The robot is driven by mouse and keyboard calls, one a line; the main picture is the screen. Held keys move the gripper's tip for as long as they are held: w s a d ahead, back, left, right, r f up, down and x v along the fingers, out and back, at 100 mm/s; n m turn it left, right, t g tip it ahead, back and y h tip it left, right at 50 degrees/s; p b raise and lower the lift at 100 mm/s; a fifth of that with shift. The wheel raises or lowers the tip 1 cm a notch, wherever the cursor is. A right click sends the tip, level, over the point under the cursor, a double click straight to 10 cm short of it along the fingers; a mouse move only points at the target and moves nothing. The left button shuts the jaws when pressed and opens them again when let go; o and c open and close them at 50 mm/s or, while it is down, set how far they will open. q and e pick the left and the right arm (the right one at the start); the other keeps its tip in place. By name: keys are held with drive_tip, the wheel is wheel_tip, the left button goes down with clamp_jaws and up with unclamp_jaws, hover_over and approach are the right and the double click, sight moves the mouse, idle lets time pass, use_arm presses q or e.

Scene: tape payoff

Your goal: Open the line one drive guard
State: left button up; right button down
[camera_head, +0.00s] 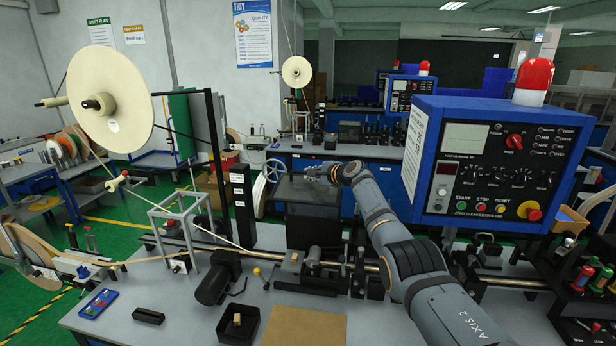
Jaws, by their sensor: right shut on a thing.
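My right arm reaches in from the lower right across the machine bench. Its gripper (316,172) is shut at the upper edge of a dark, smoky panel (292,192), which looks like the line one drive guard. The panel stands above a black housing (312,230) behind the steel shaft. The gripper hides the part it holds, so I cannot tell the handle's shape. The panel looks raised, but its exact angle is hard to tell. My left gripper is not in view.
A blue control box (492,165) with a red beacon (533,80) stands close to the right of my arm. A white handwheel (268,184) is left of the panel. A motor (218,278), a black tray (238,324) and a large reel (110,98) are farther left.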

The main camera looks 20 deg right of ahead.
drive_tip(key=shift+w+r, duration=0.1)
idle(0.4)
drive_tip(key=c, duration=1.4)
unclamp_jaws()
drive_tip(key=shift+d, duration=0.1)
drive_tip(key=shift+s+d+r, duration=0.15)
drive_tip(key=shift+s+d, duration=0.15)
drive_tip(key=shift+s, duration=0.35)
drive_tip(key=v, duration=1)
drive_tip(key=shift+s+r, duration=0.2)
drive_tip(key=shift+s, duration=0.05)
